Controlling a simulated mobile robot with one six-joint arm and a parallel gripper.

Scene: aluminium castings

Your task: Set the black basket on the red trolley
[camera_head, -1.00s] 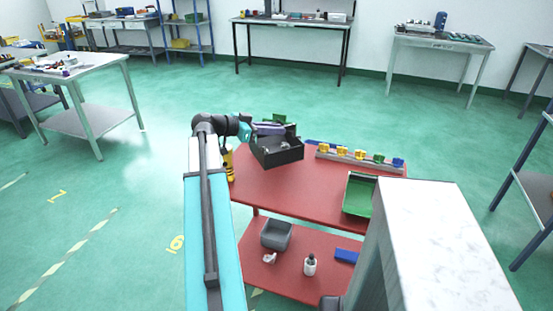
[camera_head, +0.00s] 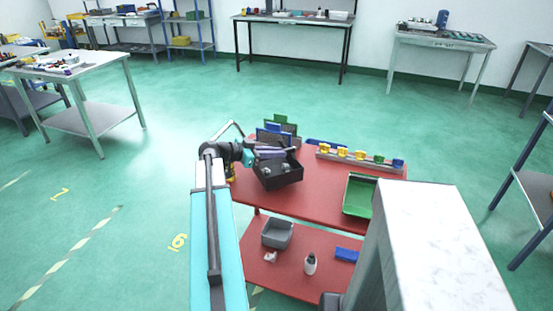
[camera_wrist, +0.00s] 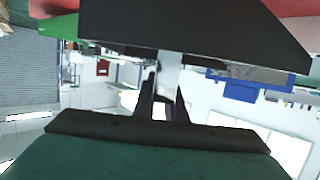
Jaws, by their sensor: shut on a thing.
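The black basket (camera_head: 280,179) is an open box with some grey parts in it. It is over the left part of the red trolley's top (camera_head: 305,195) and looks level. I cannot tell whether its underside touches the top. My gripper (camera_head: 264,153) is shut on the basket at its far left side. In the wrist view the basket (camera_wrist: 190,25) fills the upper part as a dark shape, with my gripper's fingers (camera_wrist: 165,95) reaching up to it. The exact grip point is partly hidden.
A green tray (camera_head: 357,196) and a rail with yellow, green and blue pieces (camera_head: 350,157) are on the trolley top at the right. Coloured upright panels (camera_head: 280,130) stand behind the basket. The lower shelf holds a grey bin (camera_head: 277,233) and a bottle (camera_head: 310,264).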

